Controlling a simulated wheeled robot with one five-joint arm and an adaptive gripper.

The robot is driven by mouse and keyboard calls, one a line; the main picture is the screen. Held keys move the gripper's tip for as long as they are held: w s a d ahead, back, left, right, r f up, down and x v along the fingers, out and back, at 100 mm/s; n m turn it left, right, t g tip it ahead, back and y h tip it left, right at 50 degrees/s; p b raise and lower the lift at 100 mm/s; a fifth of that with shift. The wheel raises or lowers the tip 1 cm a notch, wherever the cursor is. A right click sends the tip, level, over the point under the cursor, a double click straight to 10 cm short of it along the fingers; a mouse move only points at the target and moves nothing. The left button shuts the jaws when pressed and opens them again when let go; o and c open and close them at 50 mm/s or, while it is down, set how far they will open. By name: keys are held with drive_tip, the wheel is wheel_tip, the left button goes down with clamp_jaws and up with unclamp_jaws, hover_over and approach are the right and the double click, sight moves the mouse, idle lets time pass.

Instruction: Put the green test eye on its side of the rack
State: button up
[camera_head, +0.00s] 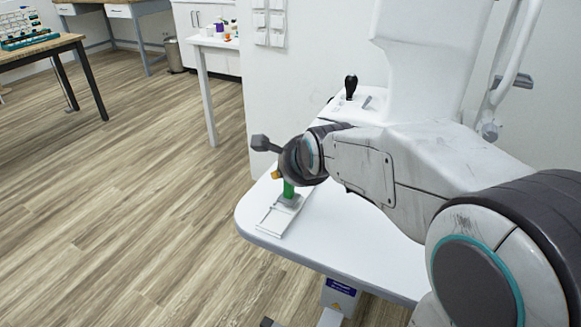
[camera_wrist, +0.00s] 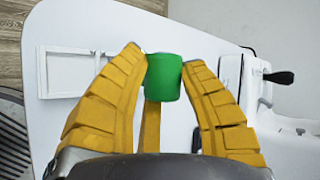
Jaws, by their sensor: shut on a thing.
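The green test eye (camera_wrist: 163,80) is a small green cylinder held between the yellow fingers of my gripper (camera_wrist: 164,62) in the wrist view. In the head view the green eye (camera_head: 288,190) shows just below my gripper (camera_head: 279,176), mostly hidden by it. The rack (camera_head: 275,222) is a pale, flat frame near the table's left end, with a grey part by the eye. In the wrist view the rack (camera_wrist: 43,72) lies left of the eye. I cannot tell whether the eye touches the rack.
The white table (camera_head: 330,235) has a rounded left end and bare surface in front. A white device with a black knob (camera_head: 351,86) stands at the back; its black handle (camera_wrist: 278,77) shows at right in the wrist view. Wooden floor (camera_head: 150,200) is open to the left.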

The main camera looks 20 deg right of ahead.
drive_tip(key=shift+f+b, duration=0.5)
drive_tip(key=shift+b, duration=0.05)
idle(0.4)
drive_tip(key=o, duration=1.2)
drive_tip(key=shift+o, duration=0.2)
drive_tip(key=shift+s, duration=0.1)
